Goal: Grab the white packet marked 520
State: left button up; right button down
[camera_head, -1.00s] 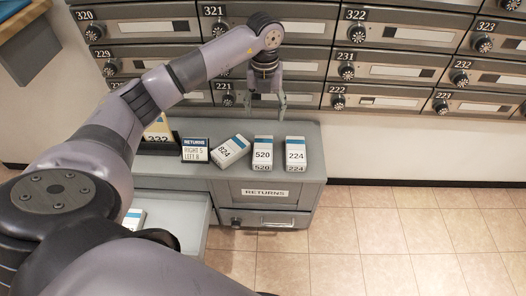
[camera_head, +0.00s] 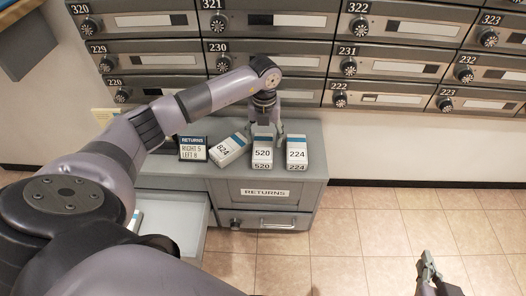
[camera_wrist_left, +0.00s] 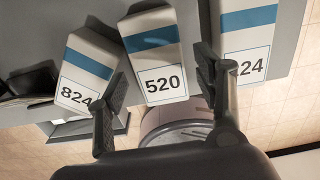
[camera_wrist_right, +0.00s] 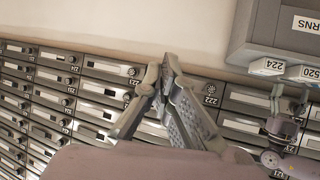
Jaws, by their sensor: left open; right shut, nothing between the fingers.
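The white packet marked 520 (camera_head: 262,153) has a blue band and stands on the grey returns cabinet, between packets 824 (camera_head: 226,149) and 224 (camera_head: 297,152). My left gripper (camera_head: 266,133) is open, pointing down at the back end of packet 520. In the left wrist view, packet 520 (camera_wrist_left: 157,60) shows between the two spread fingers, with a gap at each side; I cannot tell whether they touch it. My right gripper (camera_head: 428,268) is shut and empty, low at the right over the floor, away from the packets.
The cabinet (camera_head: 315,172) has a RETURNS label and a drawer below. A small returns sign (camera_head: 192,148) stands left of packet 824. Numbered mailboxes (camera_head: 385,68) line the wall behind. An open tray-like drawer (camera_head: 190,225) is at lower left. The tiled floor at right is clear.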

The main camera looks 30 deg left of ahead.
aim_at(263, 147)
pick_arm(q)
jog(key=f, duration=0.1)
jog(key=f+b, duration=0.1)
jog(key=f, duration=0.2)
jog(key=shift+s+f, duration=0.25)
jog(key=shift+f+b, duration=0.2)
jog(key=shift+b, duration=0.1)
pick_arm(e)
jog(key=w+a+r+t+y, duration=0.1)
jog(key=w+r+t, duration=0.2)
jog(key=r, duration=0.4)
jog(key=shift+w+a+t+y, duration=0.2)
jog(key=shift+a+t+y, duration=0.15)
jog(key=shift+t, duration=0.35)
pick_arm(q)
jog(key=shift+c, duration=0.3)
jog(key=c, duration=0.9)
